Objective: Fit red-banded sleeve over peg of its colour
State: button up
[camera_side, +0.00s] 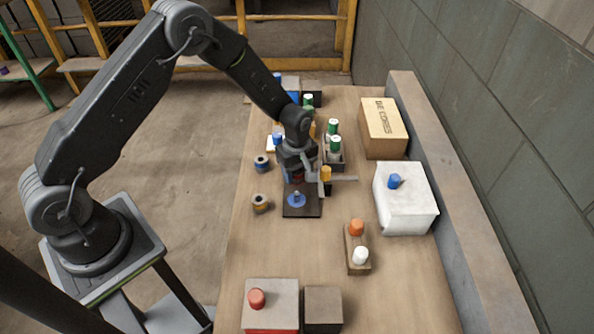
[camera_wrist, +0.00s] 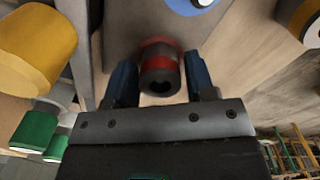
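The red-banded sleeve (camera_wrist: 160,55) is a dark grey hollow cylinder with a red band. A red peg (camera_side: 256,298) stands on the red, pale-topped box (camera_side: 284,290) at the front left of the bench.
A blue peg (camera_side: 296,198) stands on the dark board (camera_side: 302,212). Blue-banded (camera_side: 262,163) and orange-banded (camera_side: 261,204) sleeves lie left. An orange-yellow cylinder (camera_side: 326,173) is close right of my gripper. A white block (camera_side: 407,212) and a wooden block with pegs (camera_side: 358,266) stand right.

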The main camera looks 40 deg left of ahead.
jog(key=shift+o, duration=1.3)
jog(key=shift+r, duration=0.1)
notch_tip(320, 180, up, 14)
jog(key=s+r+m+t, duration=0.3)
jog(key=s+r+m, duration=0.4)
jog(key=s+r, duration=0.65)
jog(key=s+r+m+t, duration=0.1)
jog(key=s+r+m, duration=0.1)
jog(key=s+m, duration=0.2)
jog(key=s+r+m+t, duration=0.1)
jog(key=s+r+m, duration=0.2)
jog(key=s, duration=0.6)
jog(key=shift+m+t, duration=0.3)
jog(key=shift+m, duration=0.2)
